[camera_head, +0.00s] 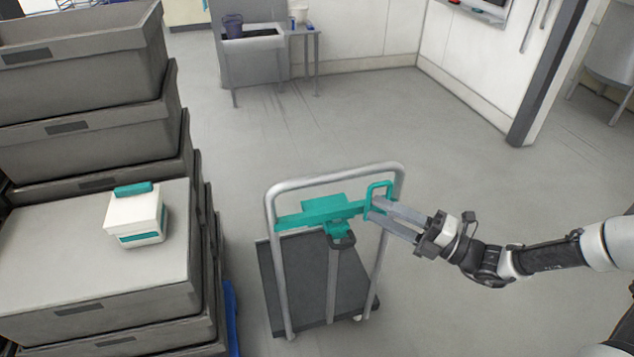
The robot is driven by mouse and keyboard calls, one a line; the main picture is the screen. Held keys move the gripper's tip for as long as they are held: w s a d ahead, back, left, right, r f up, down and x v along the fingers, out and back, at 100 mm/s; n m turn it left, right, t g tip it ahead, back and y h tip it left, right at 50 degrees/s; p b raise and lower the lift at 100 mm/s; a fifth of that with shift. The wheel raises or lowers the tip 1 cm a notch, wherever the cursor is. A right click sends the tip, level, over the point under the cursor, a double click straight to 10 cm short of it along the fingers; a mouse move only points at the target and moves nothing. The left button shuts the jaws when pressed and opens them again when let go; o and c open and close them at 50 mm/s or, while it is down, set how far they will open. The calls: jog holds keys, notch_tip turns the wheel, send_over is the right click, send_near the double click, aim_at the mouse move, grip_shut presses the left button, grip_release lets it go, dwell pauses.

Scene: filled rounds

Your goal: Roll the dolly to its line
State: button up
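The dolly stands on the grey floor, with a dark flat deck (300,272) and a light grey tubular push frame (270,225). A teal crossbar (310,213) with a teal loop handle (387,187) at its right end is fixed across the frame. My gripper (372,207) reaches in from the right, its two grey fingers at the lower part of the loop handle. The fingers look slightly apart with the handle at their tips. I cannot tell whether they grip it. I cannot make out a marked line on the floor.
Stacked grey crates (90,310) fill the left, close beside the dolly. A white box with teal trim (134,218) sits on one. A grey sink unit (253,62) and small table (303,32) stand at the back. Open floor (350,120) lies beyond the dolly; a dark post (545,75) is at right.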

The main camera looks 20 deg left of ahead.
aim_at(316, 181)
jog(key=x, duration=1.7)
jog(key=shift+a+r, duration=0.1)
jog(key=shift+c, duration=0.5)
grip_shut()
jog(key=shift+s, duration=0.1)
